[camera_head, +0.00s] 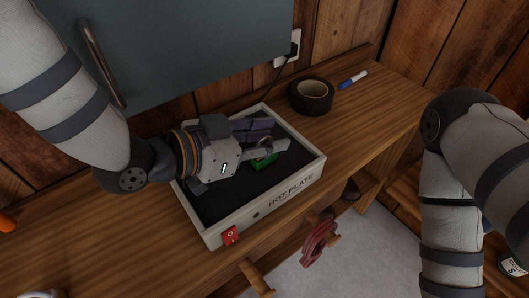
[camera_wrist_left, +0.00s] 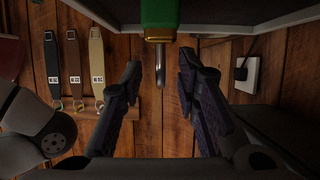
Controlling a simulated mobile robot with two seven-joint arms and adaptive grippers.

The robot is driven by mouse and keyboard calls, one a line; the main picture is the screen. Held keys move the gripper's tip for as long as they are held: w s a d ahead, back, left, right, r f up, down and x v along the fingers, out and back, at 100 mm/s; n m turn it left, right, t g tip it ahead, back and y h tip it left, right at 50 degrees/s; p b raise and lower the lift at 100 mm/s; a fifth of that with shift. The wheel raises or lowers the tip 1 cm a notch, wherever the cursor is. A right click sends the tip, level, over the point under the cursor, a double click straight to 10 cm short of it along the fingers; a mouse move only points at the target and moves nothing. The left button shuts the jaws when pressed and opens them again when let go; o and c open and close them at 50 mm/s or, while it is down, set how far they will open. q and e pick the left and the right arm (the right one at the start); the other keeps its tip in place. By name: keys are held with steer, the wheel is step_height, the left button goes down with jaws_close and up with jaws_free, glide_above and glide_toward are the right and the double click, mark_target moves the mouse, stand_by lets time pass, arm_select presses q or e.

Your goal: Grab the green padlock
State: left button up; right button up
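The green padlock (camera_head: 264,161) lies on the dark top inside the raised rim of the hot plate (camera_head: 291,189). My left gripper (camera_head: 278,136) is low over the hot plate, with its fingers beside the padlock and partly covering it. In the left wrist view the padlock's green body (camera_wrist_left: 159,12) is at the top centre, and its metal shackle points down between the fingers. The left fingers (camera_wrist_left: 160,62) are apart, with a gap on each side of the shackle. My right arm shows at the right of the head view; its gripper is not in view.
A black tape roll (camera_head: 312,95) and a blue marker (camera_head: 353,79) lie on the wooden bench behind the hot plate. A red switch (camera_head: 231,235) is on its front corner. A blue-grey cabinet (camera_head: 185,60) hangs above. Labelled straps (camera_wrist_left: 74,65) hang on the wall.

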arm_select(q)
steer(key=shift+r, duration=0.1)
jaws_close()
